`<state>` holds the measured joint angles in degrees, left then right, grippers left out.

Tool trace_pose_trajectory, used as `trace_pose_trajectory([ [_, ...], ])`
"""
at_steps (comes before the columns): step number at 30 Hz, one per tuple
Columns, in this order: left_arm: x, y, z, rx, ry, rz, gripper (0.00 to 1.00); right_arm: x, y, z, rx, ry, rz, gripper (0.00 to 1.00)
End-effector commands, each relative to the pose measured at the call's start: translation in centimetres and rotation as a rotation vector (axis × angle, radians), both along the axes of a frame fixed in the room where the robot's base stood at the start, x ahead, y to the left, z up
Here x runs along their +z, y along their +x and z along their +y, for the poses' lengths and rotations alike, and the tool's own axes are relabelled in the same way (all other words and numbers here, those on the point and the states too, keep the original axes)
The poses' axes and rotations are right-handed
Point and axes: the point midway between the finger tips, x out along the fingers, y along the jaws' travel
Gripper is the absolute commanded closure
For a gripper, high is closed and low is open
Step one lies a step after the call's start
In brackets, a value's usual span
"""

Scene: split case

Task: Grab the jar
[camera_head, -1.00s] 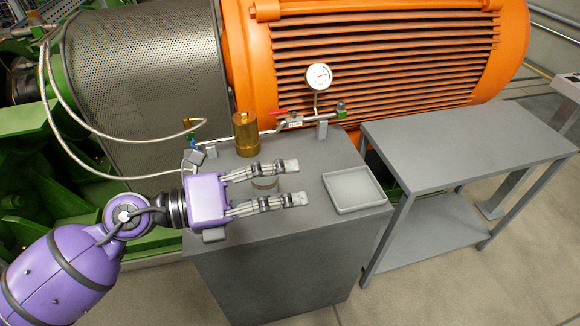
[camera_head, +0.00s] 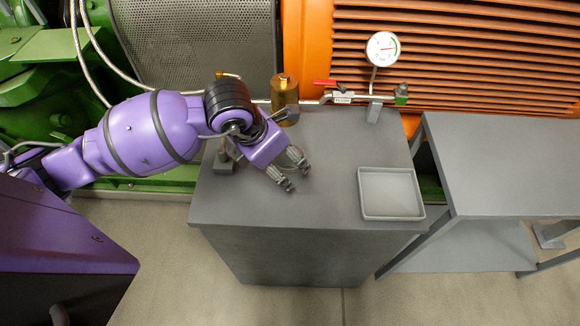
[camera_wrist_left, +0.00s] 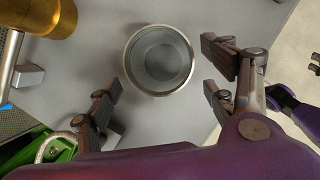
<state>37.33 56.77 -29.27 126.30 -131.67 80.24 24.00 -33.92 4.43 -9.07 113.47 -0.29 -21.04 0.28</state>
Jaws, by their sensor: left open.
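The jar (camera_head: 291,157) is a small round grey vessel on the grey cabinet top (camera_head: 330,180), mostly hidden behind my left gripper in the head view. In the left wrist view the jar (camera_wrist_left: 160,60) shows from above as an open round vessel with a pale metallic rim, upright and seemingly empty. My left gripper (camera_head: 297,177) is open and empty, pointing down and to the right over the cabinet. In the wrist view its fingers stand on either side of the jar's near part, apart from it.
A brass cylinder (camera_head: 285,97) stands behind the gripper. A pipe with a red-handled valve (camera_head: 338,97) and gauge (camera_head: 383,49) runs along the back. A shallow grey tray (camera_head: 364,210) lies right of the jar. A grey side table (camera_head: 500,165) stands farther right.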

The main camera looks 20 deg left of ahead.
Motion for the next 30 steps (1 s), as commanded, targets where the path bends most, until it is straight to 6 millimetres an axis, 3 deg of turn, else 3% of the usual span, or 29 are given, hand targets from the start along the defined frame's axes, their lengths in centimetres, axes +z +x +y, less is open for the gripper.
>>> trace_pose_trajectory([
  [9, -3.8, 1.4, -1.1, -0.002, -0.001, 0.001, 0.24, 1.7, 2.5, 0.2, 0.007, 0.001, -0.053, 0.6],
  [17, -4.1, 1.5, -1.2, -0.002, -0.001, -0.001, 0.24, 1.7, 2.6, 0.2, 0.007, 0.002, -0.054, 0.6],
  [28, -4.1, 1.5, -1.2, -0.002, -0.001, -0.001, 0.71, 1.0, 1.3, 0.0, 0.003, 0.0, -0.028, 0.6],
  [30, -4.1, 1.5, -1.2, -0.002, -0.001, -0.002, 0.73, 0.9, 1.1, 0.0, 0.001, 0.0, -0.025, 0.6],
])
